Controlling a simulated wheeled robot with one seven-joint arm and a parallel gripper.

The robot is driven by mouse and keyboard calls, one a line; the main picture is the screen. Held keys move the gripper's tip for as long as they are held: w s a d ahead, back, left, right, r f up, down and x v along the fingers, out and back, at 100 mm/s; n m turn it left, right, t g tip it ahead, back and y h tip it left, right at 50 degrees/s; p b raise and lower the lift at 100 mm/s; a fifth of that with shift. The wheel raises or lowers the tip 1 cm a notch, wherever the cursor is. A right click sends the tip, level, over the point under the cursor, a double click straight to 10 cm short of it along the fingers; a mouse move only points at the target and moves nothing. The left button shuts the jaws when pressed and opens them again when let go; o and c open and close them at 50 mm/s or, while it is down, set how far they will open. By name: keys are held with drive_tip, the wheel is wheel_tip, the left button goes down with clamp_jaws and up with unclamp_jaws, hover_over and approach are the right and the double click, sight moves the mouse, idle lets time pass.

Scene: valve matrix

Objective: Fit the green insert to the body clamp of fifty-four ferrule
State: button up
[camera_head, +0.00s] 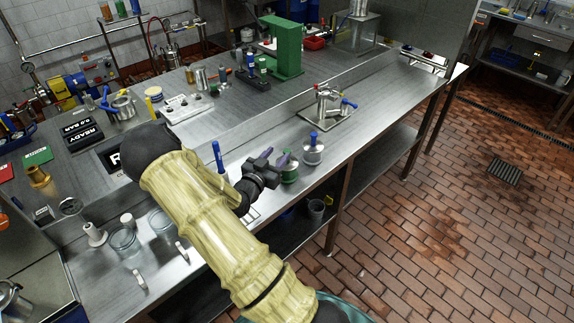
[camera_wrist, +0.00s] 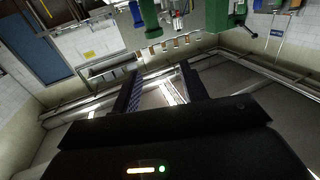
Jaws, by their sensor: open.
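My gripper (camera_head: 274,158) is open over the front part of the steel bench, at the end of my yellow-sleeved arm. In the wrist view, its two dark fingers (camera_wrist: 161,85) stand apart with nothing visibly held between them. A small green piece (camera_head: 290,172) stands just right of the fingers, partly hidden by them; I cannot tell if they touch. A steel fitting with a blue top (camera_head: 313,152) stands just behind it. A steel clamp assembly with red and blue handles (camera_head: 328,103) sits on a plate farther back. I cannot tell which part is the fifty-four ferrule.
A tall green press-like frame (camera_head: 286,50) stands at the back. A white block with fittings (camera_head: 184,107) and black READY signs (camera_head: 82,137) are to the left. Cups (camera_head: 124,240) stand at the front left. The bench right of the clamp assembly is mostly clear.

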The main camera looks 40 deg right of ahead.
drive_tip(key=f, duration=0.3)
drive_tip(key=d+f+p, duration=0.1)
drive_tip(key=shift+w+d+f, duration=0.1)
drive_tip(key=shift+w+f, duration=0.15)
drive_tip(key=shift+f, duration=0.05)
drive_tip(key=p+x, duration=0.1)
drive_tip(key=x, duration=0.5)
drive_tip(key=shift+d+p, duration=0.1)
drive_tip(key=shift+p, duration=0.3)
clamp_jaws()
drive_tip(key=shift+w+r, duration=0.1)
idle(1.3)
